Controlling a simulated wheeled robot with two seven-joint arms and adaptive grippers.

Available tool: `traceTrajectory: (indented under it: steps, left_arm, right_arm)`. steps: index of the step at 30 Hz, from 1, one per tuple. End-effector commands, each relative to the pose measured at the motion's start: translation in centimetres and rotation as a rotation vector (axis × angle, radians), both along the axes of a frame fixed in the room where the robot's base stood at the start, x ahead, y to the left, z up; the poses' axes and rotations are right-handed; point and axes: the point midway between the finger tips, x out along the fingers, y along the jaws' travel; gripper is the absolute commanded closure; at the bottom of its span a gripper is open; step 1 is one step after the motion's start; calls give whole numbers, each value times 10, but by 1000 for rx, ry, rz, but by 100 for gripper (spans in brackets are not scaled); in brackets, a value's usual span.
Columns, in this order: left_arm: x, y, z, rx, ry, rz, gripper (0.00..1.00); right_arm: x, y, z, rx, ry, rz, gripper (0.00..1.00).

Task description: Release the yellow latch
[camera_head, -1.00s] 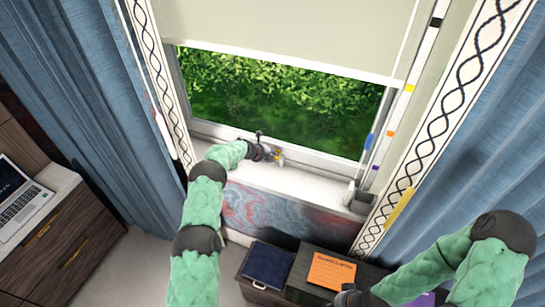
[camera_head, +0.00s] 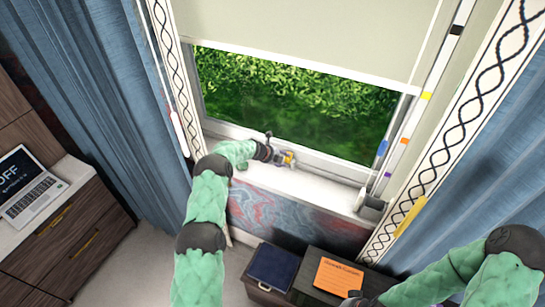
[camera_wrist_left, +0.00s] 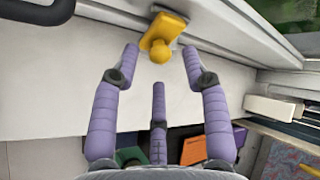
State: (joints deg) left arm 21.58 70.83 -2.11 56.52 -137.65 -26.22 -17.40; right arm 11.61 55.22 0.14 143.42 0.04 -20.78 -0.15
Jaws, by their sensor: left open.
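The yellow latch (camera_head: 289,158) is on the lower frame of the window, seen small in the head view. In the left wrist view the latch (camera_wrist_left: 160,38) shows as a flat yellow plate with a rounded knob at its near end. My left gripper (camera_head: 278,156) is at the latch, coming from the left. In the wrist view its purple fingers (camera_wrist_left: 161,62) are spread open, with the knob between the two outer fingertips and nothing visibly gripped. My right gripper (camera_head: 356,301) is at the bottom edge of the head view, partly cut off; its fingers are unclear.
A white window sill (camera_head: 310,184) runs below the latch. A pale blind (camera_head: 310,35) covers the upper window. Blue curtains (camera_head: 105,110) hang at both sides. Below the sill are a dark box (camera_head: 273,266) and an orange sheet (camera_head: 338,275). A laptop (camera_head: 30,188) stands at left.

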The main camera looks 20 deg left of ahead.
Motion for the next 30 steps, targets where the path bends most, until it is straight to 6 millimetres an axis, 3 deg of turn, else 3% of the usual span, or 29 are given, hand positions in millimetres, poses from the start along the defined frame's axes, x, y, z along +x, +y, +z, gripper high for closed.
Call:
traceTrajectory:
  steps: [18, 30]
  left_arm:
    - [-52, 28, 57, -1, 4, -1, 54]
    - [-62, 32, 67, -2, 5, -2, 54]
  right_arm:
    - [0, 0, 0, 0, 0, 0, 100]
    - [0, 0, 0, 0, 0, 0, 100]
